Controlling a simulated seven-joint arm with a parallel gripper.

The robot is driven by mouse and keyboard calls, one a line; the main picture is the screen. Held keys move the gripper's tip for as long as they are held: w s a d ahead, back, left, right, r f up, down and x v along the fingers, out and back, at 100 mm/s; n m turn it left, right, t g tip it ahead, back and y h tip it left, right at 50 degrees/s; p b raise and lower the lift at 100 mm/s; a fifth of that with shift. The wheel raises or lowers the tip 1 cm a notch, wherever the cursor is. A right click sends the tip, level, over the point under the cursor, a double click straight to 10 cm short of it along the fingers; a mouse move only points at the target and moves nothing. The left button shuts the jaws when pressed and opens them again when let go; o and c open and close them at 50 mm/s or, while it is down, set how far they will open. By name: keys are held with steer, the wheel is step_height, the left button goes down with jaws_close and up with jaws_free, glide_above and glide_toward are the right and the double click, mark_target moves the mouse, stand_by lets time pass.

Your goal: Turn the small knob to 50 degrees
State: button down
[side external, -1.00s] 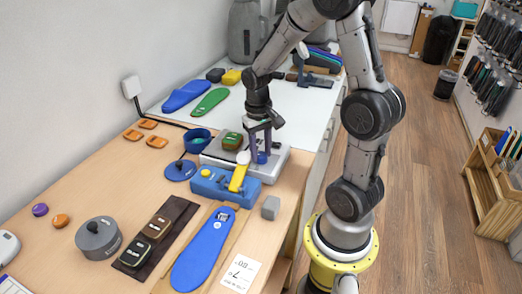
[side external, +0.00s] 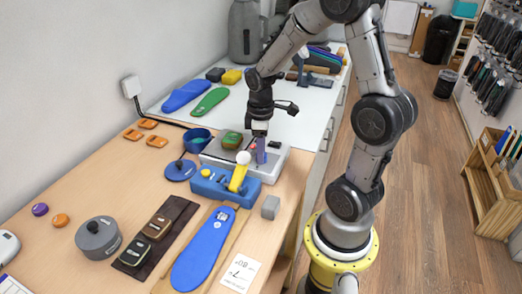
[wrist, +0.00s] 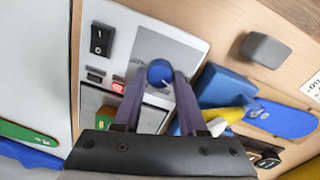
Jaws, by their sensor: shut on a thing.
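The small knob (wrist: 160,73) is round and blue with a small white mark. My gripper (wrist: 159,80) has purple fingers and is shut on the knob from above, one finger on each side. In the side external view my gripper (side external: 261,151) is over the right part of the machine (side external: 278,166), and its fingers mostly hide the knob. I cannot read the knob's angle.
A black switch (wrist: 101,39) and a red lit button (wrist: 118,87) are on the machine. A blue block with a yellow lever (side external: 239,175) stands close in front of the machine. A grey block (side external: 270,207) and a blue insole (side external: 203,250) lie nearer the camera.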

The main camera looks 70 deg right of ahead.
steer(key=shift+r+n, duration=0.1)
steer(key=shift+n, duration=1.6)
steer(key=shift+c, duration=2.3)
jaws_free()
step_height(320, 180, up, 14)
steer(key=shift+s+a, duration=0.25)
steer(key=shift+a, duration=0.05)
